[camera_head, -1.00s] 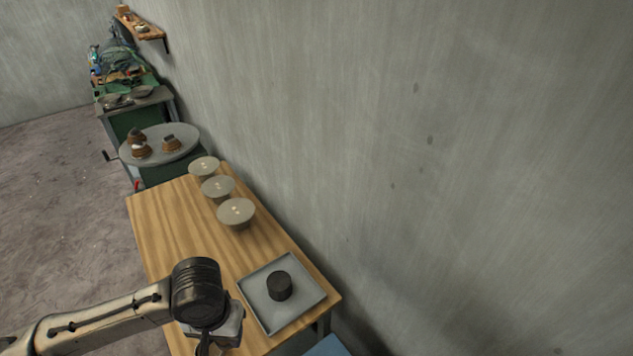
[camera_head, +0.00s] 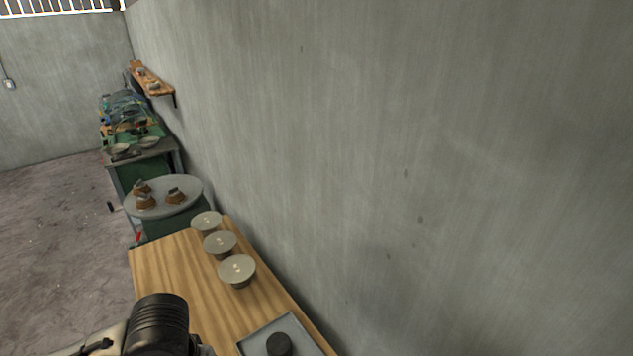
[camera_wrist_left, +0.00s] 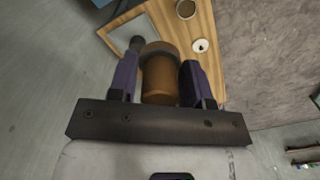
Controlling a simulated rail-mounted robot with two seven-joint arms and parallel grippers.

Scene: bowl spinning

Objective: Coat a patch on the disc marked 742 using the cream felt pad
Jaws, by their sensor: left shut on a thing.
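My left gripper (camera_wrist_left: 158,66) is shut on a brown cylindrical handle (camera_wrist_left: 160,82) with a wider, darker brown-grey head at its far end. I cannot tell whether this head is the cream felt. In the head view only my left wrist shows at the bottom edge; the fingers are cut off. Three pale discs on short bases stand in a row along the wooden table: a near one (camera_head: 237,269), a middle one (camera_head: 220,243) and a far one (camera_head: 206,222). Each has small light marks, too small to read as 742. My right gripper is out of view.
A grey tray (camera_head: 254,341) with a dark cylinder (camera_head: 279,345) lies at the near end of the wooden table (camera_head: 165,270). Beyond the discs, a round grey turntable (camera_head: 186,206) bears three brown-based pieces. A wall (camera_head: 420,130) runs close along the right. Table space left of the discs is clear.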

